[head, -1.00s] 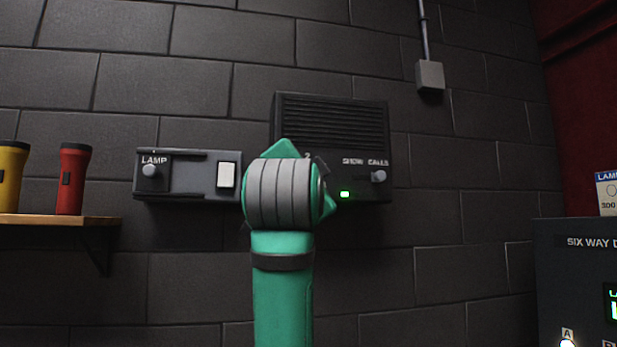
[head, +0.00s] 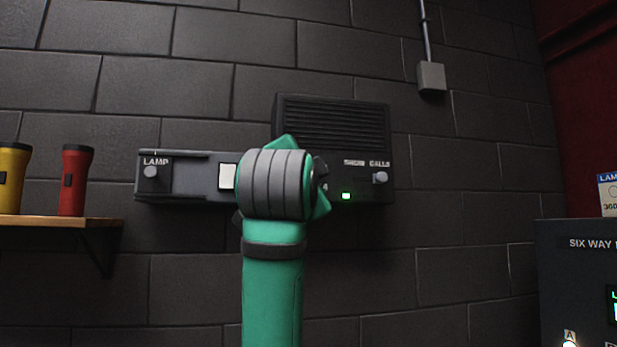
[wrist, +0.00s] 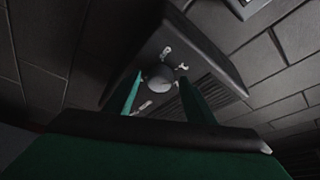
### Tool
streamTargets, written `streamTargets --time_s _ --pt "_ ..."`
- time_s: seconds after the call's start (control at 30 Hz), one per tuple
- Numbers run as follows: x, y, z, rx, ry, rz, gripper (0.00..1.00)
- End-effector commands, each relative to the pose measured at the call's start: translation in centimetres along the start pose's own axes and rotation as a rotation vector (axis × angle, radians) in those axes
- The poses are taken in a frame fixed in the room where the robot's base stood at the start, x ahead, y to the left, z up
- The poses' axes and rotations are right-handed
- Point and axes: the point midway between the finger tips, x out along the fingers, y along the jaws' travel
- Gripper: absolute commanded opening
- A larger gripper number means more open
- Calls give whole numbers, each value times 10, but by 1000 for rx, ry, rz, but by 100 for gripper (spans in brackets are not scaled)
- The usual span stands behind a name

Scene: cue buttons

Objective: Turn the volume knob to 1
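The volume knob (wrist: 160,77) is a dark round knob on the speaker box, seen in the wrist view between my two green fingers. Small white marks surround it on the panel. My gripper (wrist: 161,84) is open, with one finger on each side of the knob; I cannot tell whether either finger touches it. The knob's present setting is not readable.
A knob (head: 380,178) marked for calls and a green light sit at the box's right. A lamp panel (head: 190,190) with a knob and white switch (head: 227,176) is on the left. A six way box (head: 570,275) is lower right.

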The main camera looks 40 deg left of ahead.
Motion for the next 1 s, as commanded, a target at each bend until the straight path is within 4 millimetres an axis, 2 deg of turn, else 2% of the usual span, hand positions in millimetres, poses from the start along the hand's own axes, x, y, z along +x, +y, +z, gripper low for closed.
streamTargets --time_s 0.23,0.37,0.8,1.0 --pt "-1 0 -1 0 1 -1 50" --pt "-11 -1 -1 1 2 -3 50" --pt "-88 -1 0 1 1 -3 50" --pt "-105 -1 0 0 1 -1 50"
